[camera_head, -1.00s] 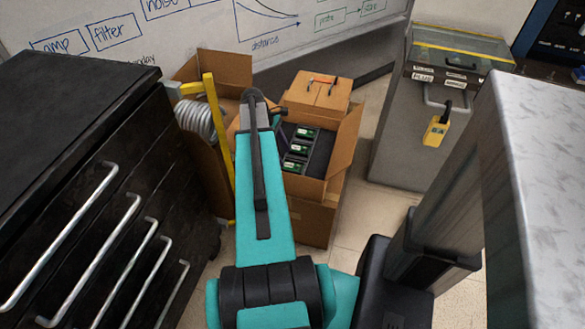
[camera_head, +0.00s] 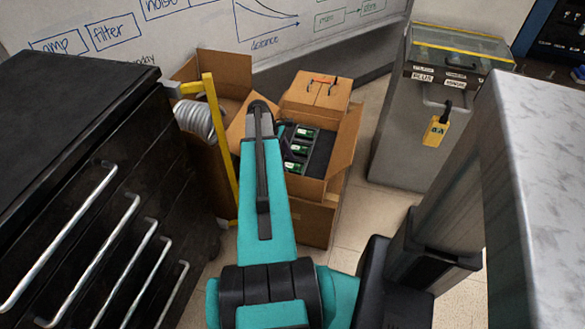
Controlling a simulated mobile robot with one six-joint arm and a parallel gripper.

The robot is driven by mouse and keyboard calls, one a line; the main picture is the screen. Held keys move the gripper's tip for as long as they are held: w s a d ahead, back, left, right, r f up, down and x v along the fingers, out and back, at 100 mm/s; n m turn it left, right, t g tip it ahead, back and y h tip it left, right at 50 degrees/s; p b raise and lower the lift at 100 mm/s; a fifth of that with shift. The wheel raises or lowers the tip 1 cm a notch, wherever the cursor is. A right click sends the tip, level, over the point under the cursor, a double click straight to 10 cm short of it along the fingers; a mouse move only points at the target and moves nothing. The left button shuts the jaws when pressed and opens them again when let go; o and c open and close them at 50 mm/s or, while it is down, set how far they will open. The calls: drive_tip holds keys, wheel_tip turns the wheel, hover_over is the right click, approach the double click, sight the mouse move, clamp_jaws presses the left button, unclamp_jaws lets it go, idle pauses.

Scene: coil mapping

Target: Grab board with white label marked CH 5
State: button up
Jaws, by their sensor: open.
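Several green boards with small white labels stand in dark slots inside an open cardboard box beyond my arm. The upper board (camera_head: 305,134), a middle board (camera_head: 299,150) and a lower board (camera_head: 293,166) show. The label print is too small to read, so I cannot tell which is CH 5. My gripper (camera_head: 286,137) shows only as a dark part at the left side of the box, just left of the boards. My teal arm hides much of it and the box's left side. It appears open, with nothing seen in it.
The cardboard box (camera_head: 344,150) has raised flaps, and a closed carton (camera_head: 318,92) sits behind it. A yellow frame (camera_head: 222,150) with a coiled silver hose (camera_head: 197,120) stands left, beside a black drawer cabinet (camera_head: 75,170). A grey bin (camera_head: 415,150) stands right, with bare floor between.

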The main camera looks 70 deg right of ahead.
sight(287, 165)
drive_tip(key=c, duration=0.8)
drive_tip(key=shift+r, duration=0.15)
drive_tip(key=shift+r+p, duration=0.3)
drive_tip(key=shift+r, duration=4.6)
